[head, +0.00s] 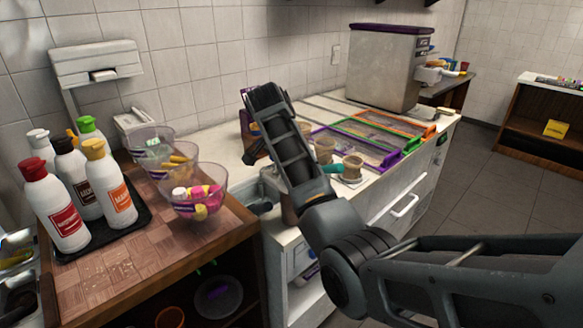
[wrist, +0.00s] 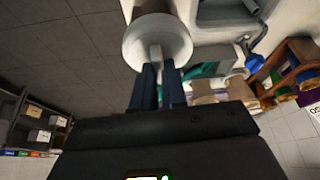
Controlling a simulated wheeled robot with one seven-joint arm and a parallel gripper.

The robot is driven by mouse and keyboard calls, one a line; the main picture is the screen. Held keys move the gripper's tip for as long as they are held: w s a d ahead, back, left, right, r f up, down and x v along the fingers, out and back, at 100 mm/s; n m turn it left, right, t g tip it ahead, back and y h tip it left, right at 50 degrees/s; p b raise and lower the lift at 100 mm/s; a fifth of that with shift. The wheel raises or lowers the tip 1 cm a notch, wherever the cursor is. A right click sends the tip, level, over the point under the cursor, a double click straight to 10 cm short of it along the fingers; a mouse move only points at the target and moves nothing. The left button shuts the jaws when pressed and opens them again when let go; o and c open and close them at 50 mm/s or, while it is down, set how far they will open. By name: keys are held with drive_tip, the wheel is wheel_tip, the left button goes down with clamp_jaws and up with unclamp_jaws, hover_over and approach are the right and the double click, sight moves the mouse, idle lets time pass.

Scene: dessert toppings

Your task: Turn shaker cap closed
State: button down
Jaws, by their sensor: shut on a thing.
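The shaker (wrist: 135,36) shows in the wrist view at the top middle as a pale grey-white round body with a wide rim. A small grey tab (wrist: 156,53) on its cap sits between the tips of my gripper (wrist: 158,70). The two dark blue fingers are close together and shut on this tab. The cap's exact turn angle cannot be told. In the head view my dark grey arm reaches over the white counter, and my gripper's fingertips and the shaker's cap cannot be made out there.
A wooden cart (head: 110,272) at left holds sauce bottles on a black tray (head: 139,215) and glass bowls of toppings (head: 200,218). On the counter, small tan cups (head: 352,167) stand right of my arm. Coloured-rim bins (head: 360,140) and a steel machine (head: 385,70) lie beyond.

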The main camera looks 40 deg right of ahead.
drive_tip(key=shift+m, duration=0.5)
idle(0.6)
drive_tip(key=c, duration=1.2)
unclamp_jaws()
drive_tip(key=shift+o, duration=0.2)
drive_tip(key=v, duration=0.7)
drive_tip(key=shift+w+a+r, duration=0.15)
drive_tip(key=shift+a+r, duration=0.05)
drive_tip(key=shift+r, duration=0.2)
